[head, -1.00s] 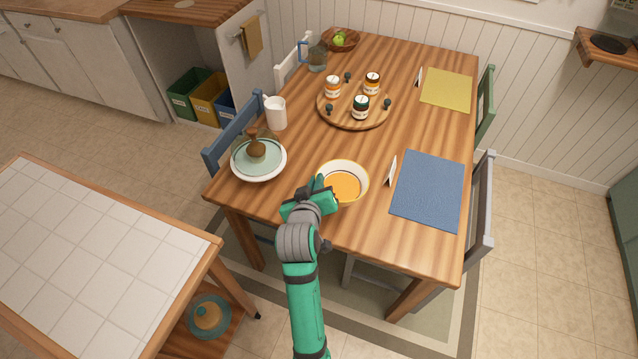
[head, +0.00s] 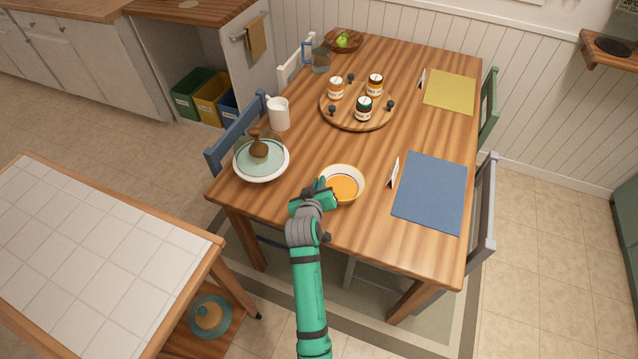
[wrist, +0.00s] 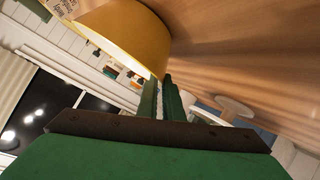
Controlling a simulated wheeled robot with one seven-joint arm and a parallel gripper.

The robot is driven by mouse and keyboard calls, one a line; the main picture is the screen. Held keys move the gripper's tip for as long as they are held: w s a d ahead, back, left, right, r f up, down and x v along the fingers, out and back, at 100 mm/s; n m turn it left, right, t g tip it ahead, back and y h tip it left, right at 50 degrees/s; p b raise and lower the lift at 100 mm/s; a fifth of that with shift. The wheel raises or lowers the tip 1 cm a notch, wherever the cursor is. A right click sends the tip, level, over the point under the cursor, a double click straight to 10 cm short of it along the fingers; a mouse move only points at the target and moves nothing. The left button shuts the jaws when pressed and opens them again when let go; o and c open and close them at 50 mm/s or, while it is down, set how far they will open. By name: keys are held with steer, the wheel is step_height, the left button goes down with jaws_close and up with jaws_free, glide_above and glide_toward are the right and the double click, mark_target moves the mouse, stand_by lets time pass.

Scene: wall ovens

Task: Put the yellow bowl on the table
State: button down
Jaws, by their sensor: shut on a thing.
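The yellow bowl (head: 345,187), pale-rimmed with an orange-yellow inside, is at the near edge of the wooden table (head: 400,135) in the head view. My gripper (head: 322,195) is at the bowl's left near side, shut on its wall. In the wrist view the bowl's yellow outer side (wrist: 135,35) fills the upper left, by the green fingers (wrist: 162,98). The bowl looks upright and at or very near the table surface; whether its base touches is hard to tell.
A plate stack with a brown item (head: 261,160) is left of the bowl, and a white mug (head: 279,114) stands behind it. A round board with jars (head: 357,105) is farther back.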

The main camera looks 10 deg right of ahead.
steer(key=c, duration=2.3)
jaws_free()
steer(key=shift+f, duration=0.15)
steer(key=o, duration=0.4)
steer(key=shift+r, duration=0.2)
